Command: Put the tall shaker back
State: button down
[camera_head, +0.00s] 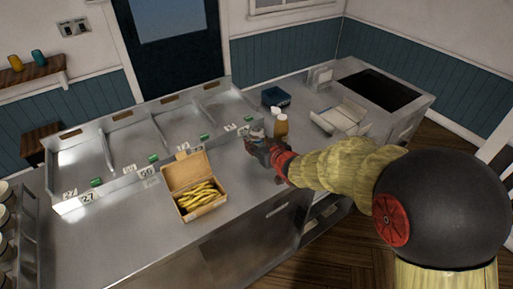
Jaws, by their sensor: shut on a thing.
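My gripper (257,141) is at the right part of the steel counter, beside the compartment trays. It is shut on a small grey, metallic-looking thing (257,132), which appears to be the tall shaker. Only its upper part shows; my fingers hide the rest, so I cannot tell whether its base touches the counter. A brown container (281,126) stands just right of my gripper, apart from the held shaker. A whitish thing (278,111) shows just behind the brown container.
An open cardboard box of yellow fries (190,172) sits on the counter (115,222) left of my gripper. Divided steel trays (128,146) with price tags line the back. A dark blue container (276,96) stands behind. A pale tray (338,117) lies right.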

jog(key=shift+f, duration=0.95)
jog(key=shift+f+b, duration=0.2)
jog(key=shift+b, duration=0.1)
jog(key=c, duration=1.2)
grip_release()
jog(key=shift+s, duration=0.1)
jog(key=shift+r, duration=0.3)
jog(key=shift+p+v, duration=1.75)
jog(key=shift+v, duration=4.2)
